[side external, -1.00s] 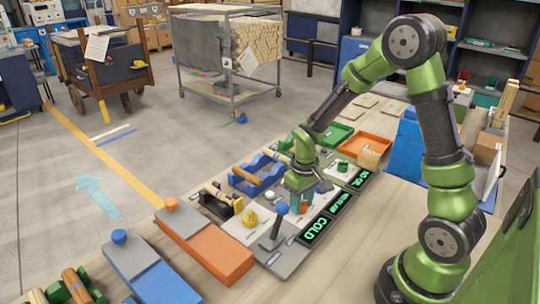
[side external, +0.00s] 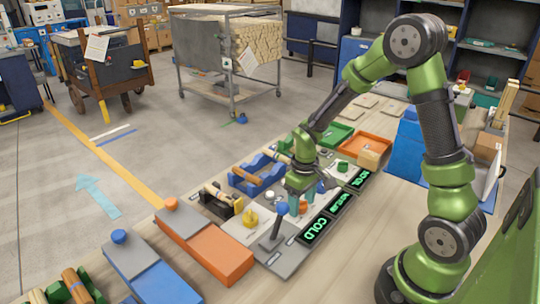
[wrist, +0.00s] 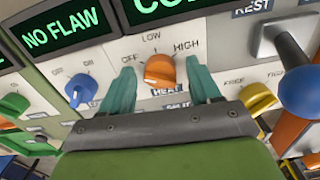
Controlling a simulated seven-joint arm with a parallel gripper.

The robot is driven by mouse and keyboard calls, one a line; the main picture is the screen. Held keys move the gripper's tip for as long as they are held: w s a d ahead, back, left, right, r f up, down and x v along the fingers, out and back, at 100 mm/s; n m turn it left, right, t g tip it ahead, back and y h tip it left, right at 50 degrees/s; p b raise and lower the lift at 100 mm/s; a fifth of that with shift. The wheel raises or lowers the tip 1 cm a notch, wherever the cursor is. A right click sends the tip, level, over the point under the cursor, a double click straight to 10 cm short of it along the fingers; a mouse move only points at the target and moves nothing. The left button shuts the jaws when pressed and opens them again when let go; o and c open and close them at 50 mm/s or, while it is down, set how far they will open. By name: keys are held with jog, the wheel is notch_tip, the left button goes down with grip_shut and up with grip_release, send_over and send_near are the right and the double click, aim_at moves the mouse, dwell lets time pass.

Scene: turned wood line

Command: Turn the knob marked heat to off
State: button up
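The orange knob (wrist: 159,70) sits on a pale panel in the wrist view, with OFF at its left, LOW above and HIGH at its right. A partly hidden label below it reads HEAT. I cannot tell clearly which mark it points to. My gripper (wrist: 160,68) is open, with one teal finger on each side of the knob and visible gaps between. In the side view my gripper (side external: 308,193) is low over the panel, and the orange knob (side external: 303,207) shows partly beneath it.
A blue knob (wrist: 82,90) and a yellow knob (wrist: 258,97) flank the orange one. A blue-balled lever (wrist: 300,90) stands at the right. Displays reading NO FLAW (wrist: 62,30) and COLD (side external: 316,229) edge the panel. Bare table (side external: 350,250) lies in front.

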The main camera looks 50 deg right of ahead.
aim_at(302, 201)
notch_tip(302, 201, up, 17)
dwell(0.7)
